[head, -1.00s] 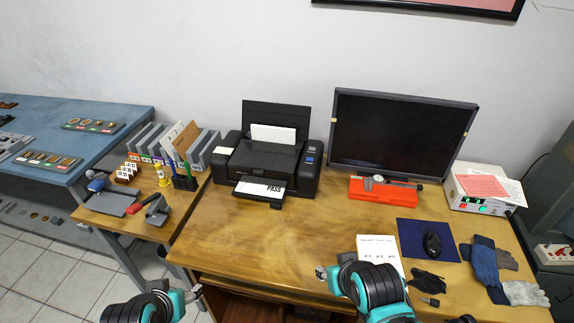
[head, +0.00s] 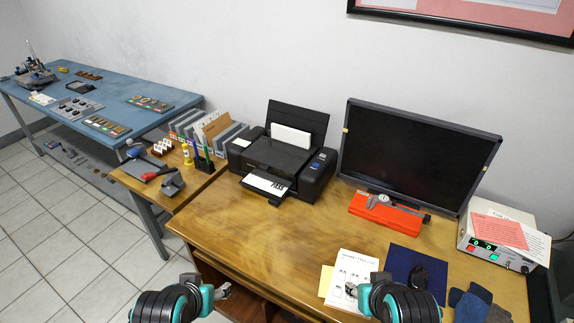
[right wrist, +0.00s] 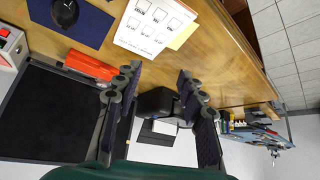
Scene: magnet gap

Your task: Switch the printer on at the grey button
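The black printer (head: 275,160) stands at the back left of the wooden desk, with white paper in its rear feeder and a printed sheet (head: 266,183) on its front tray. A small panel with a bluish display (head: 321,158) is on its right side; I cannot make out the grey button. My left gripper (head: 224,291) is low in front of the desk's front edge, too small to tell its opening. My right gripper (head: 350,289) is over the desk's front, well away from the printer. In the right wrist view it (right wrist: 160,82) is open and empty, with the printer (right wrist: 157,103) beyond its fingers.
A monitor (head: 415,150) stands right of the printer, with a red case (head: 385,212) and caliper before it. A power supply (head: 500,238) is at the right. Printed sheets (head: 352,272) and a mouse mat (head: 402,262) lie near the front. The desk before the printer is clear.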

